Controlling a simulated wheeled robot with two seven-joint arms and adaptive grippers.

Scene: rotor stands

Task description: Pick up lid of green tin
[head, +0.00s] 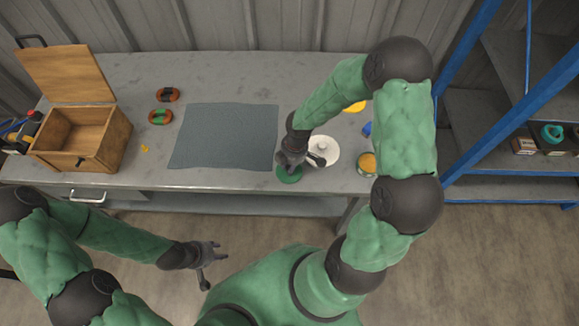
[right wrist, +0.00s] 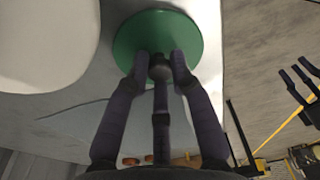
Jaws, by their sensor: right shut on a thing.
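The green round lid (head: 289,176) is under my right gripper (head: 290,160) near the front edge of the table. In the right wrist view the lid (right wrist: 150,28) is a flat green disc with a dark round knob (right wrist: 160,68). The fingers of my right gripper are shut on this knob. Whether a tin is beneath the lid is hidden. My left gripper (head: 206,264) is open and empty, in front of the table and far from the lid.
A white round lidded pot (head: 323,151) stands close beside the green lid. A small open tin with orange inside (head: 367,163) is further right. A grey-blue mat (head: 225,135) is clear. A wooden box (head: 82,135) with raised lid stands left. Blue shelving (head: 500,100) is right.

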